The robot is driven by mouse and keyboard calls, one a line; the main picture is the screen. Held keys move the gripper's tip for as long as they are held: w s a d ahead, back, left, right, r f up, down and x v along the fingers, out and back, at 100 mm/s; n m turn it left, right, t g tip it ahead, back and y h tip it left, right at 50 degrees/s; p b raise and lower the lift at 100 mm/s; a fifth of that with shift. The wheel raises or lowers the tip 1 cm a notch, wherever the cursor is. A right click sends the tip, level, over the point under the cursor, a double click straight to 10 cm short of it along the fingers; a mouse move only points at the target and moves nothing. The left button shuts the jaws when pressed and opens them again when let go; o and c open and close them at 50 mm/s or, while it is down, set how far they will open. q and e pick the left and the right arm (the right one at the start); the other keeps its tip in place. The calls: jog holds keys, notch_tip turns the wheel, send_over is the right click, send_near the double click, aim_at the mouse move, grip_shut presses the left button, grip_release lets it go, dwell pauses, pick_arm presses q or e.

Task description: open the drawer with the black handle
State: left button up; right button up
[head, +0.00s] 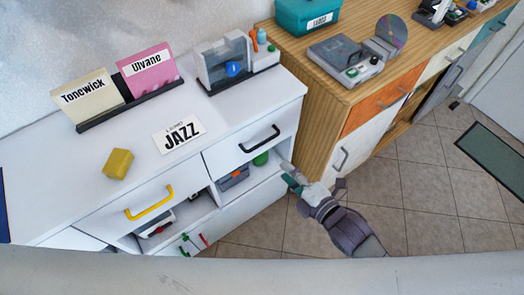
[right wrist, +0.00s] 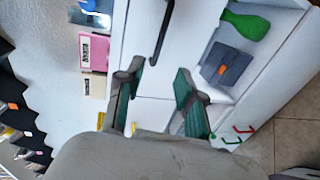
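The drawer with the black handle (head: 260,138) is in the upper right of the white cabinet. Its white front (head: 225,157) looks shut. My right gripper (head: 287,175) is to the right of and below the handle in the head view, apart from it, near the cabinet's right end. In the right wrist view the fingers of the right gripper (right wrist: 160,70) are spread with nothing between them. The black handle (right wrist: 160,36) lies ahead of the fingertips there. My left gripper is not in view.
A yellow handle (head: 149,203) is on the neighbouring drawer. Open compartments below hold a grey box (head: 233,178) and a green object (head: 261,158). A wooden cabinet (head: 300,125) stands close on the right. Tiled floor (head: 420,190) is clear in front of it.

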aim_at(259, 144)
jog(key=x, duration=1.3)
jog(key=shift+w+a, duration=0.25)
jog(key=shift+w, duration=0.05)
grip_shut()
